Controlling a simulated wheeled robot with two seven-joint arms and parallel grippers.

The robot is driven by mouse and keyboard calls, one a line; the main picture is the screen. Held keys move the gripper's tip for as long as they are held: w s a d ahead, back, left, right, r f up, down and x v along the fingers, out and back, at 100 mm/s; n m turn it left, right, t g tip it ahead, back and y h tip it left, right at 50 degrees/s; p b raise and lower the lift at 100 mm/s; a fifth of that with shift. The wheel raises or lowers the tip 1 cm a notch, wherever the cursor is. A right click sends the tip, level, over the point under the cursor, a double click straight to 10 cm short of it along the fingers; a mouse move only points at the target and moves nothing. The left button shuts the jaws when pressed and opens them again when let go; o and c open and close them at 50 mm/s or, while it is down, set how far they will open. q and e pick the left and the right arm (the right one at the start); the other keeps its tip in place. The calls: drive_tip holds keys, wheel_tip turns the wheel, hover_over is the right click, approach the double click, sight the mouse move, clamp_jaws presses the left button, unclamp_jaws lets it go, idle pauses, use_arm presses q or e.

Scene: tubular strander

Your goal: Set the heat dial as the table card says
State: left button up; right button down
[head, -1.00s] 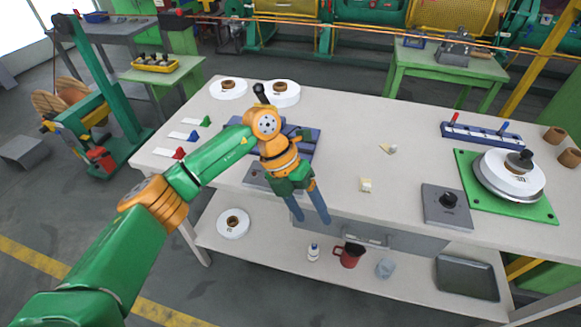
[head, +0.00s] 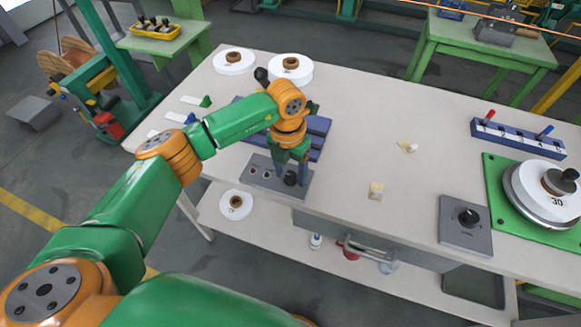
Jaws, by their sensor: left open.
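My left gripper (head: 291,168) points down over the front of the table, its blue fingers open. A grey control box (head: 262,181) with a black knob (head: 290,179) lies right under it; the knob is just below and between the fingertips, and I cannot tell if they touch it. Another grey plate (head: 452,235) with a black dial knob (head: 468,217) lies to the right; its markings are too small to read. I cannot make out a readable card giving a setting. My right gripper is not in view.
A blue tray (head: 318,125) lies behind the gripper. White spools (head: 234,62) stand at the back left. A blue numbered rack (head: 517,138) with red and blue levers and a green board (head: 497,190) with a round disc are at right. The table's middle is mostly clear.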

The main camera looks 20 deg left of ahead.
use_arm(q)
drive_tip(key=shift+s+r, duration=0.1)
drive_tip(key=shift+s, duration=0.05)
clamp_jaws()
drive_tip(key=m+b, duration=0.2)
drive_tip(key=shift+f+m+b, duration=0.2)
drive_tip(key=shift+m+b, duration=0.1)
drive_tip(key=m+b, duration=0.2)
drive_tip(key=shift+m, duration=0.3)
drive_tip(key=m+b, duration=0.1)
drive_tip(key=m, duration=0.2)
drive_tip(key=shift+r+b, duration=0.1)
drive_tip(key=shift+b, duration=0.3)
drive_tip(key=shift+m+b, duration=0.5)
drive_tip(key=shift+m, duration=1.2)
drive_tip(key=shift+r, duration=0.1)
